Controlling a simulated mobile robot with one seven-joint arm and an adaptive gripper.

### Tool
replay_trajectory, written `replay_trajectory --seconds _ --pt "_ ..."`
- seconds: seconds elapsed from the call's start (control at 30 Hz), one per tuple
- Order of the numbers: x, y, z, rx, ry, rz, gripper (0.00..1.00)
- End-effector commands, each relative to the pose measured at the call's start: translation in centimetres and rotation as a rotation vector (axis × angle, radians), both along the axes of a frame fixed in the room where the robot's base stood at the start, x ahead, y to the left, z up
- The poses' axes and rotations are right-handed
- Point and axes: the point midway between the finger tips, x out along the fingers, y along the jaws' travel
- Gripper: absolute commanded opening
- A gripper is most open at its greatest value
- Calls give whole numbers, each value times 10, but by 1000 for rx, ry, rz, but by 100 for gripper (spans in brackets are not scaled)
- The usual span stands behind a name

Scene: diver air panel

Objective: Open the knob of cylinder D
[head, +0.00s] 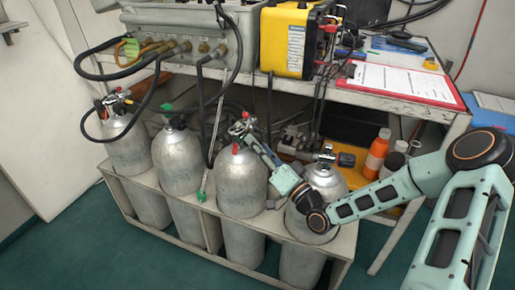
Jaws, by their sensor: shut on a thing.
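Several grey cylinders stand upright in a row in a rack, and no letters are readable on them, so I cannot tell which is D. The third cylinder from the left (241,185) has a valve with red parts (238,126) on top. My gripper (251,138) reaches in from the right and is shut on the knob side of this valve. The fingertips are small and partly merge with the valve, so how far the knob is turned cannot be told. The rightmost cylinder (329,180) stands behind my wrist, with its own valve (326,154) on top.
The leftmost cylinder (127,146) has a black hose; the second cylinder (178,160) has a green-marked valve. The metal rack (215,215) encloses their lower parts. Hoses hang from the grey panel box (185,25).

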Motion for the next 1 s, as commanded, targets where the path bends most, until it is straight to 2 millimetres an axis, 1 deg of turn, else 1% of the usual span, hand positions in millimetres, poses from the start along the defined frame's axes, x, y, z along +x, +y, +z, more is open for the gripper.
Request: replay_trajectory --seconds 0.2,0.67,0.7,0.83,0.87,1.0 --pt "0 0 0 -30 -44 0 5" --pt "0 0 0 -36 -53 1 5" --pt "0 0 0 -35 -54 0 31" --pt "0 0 0 -35 -54 0 46" --pt "0 0 0 -35 -54 0 47" --pt "0 0 0 -36 -53 1 47"
